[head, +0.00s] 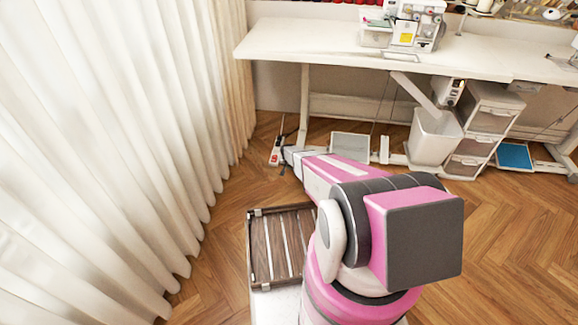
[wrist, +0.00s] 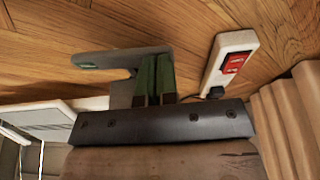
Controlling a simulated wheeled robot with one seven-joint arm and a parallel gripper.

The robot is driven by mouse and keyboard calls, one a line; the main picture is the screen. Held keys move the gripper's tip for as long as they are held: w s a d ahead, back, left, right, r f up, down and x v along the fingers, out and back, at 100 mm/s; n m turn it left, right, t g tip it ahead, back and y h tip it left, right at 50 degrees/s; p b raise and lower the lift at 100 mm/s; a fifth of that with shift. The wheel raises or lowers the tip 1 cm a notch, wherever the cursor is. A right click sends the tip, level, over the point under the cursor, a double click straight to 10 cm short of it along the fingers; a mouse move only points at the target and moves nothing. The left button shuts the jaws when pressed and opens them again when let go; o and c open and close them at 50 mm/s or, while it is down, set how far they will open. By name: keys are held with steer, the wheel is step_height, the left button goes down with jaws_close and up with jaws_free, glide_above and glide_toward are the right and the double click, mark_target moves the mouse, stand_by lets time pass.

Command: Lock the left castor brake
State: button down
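The left castor and its brake cannot be made out for sure. In the wrist view a grey bar (wrist: 105,58) with a small green mark lies low over the floor, beside and partly behind my fingertips; it may belong to the table's left foot. My gripper (wrist: 157,62) has two green-sided fingers close together at the middle of its dark hand. It looks shut, with nothing seen held. I cannot tell whether it touches the bar. In the head view my gripper (head: 287,157) is low near the white table's left leg (head: 304,105), and my arm hides part of that foot.
A white power strip (wrist: 229,60) with red switches lies on the floor close by; it also shows in the head view (head: 276,152). Curtains (head: 110,150) hang along the left. A white bin (head: 433,138) and a drawer unit (head: 483,125) stand under the table (head: 300,40).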

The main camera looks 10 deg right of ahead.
steer(key=shift+f, duration=0.4)
steer(key=shift+r, duration=0.1)
steer(key=shift+r, duration=3.45)
steer(key=shift+s+r, duration=0.2)
steer(key=shift+r, duration=0.05)
steer(key=s+r+n+g+y, duration=0.1)
steer(key=s+r+n+g, duration=0.2)
steer(key=s+r, duration=3.5)
step_height(320, 180, up, 2)
steer(key=shift+a+r+n, duration=0.15)
steer(key=shift+r+n, duration=0.05)
steer(key=shift+n, duration=0.1)
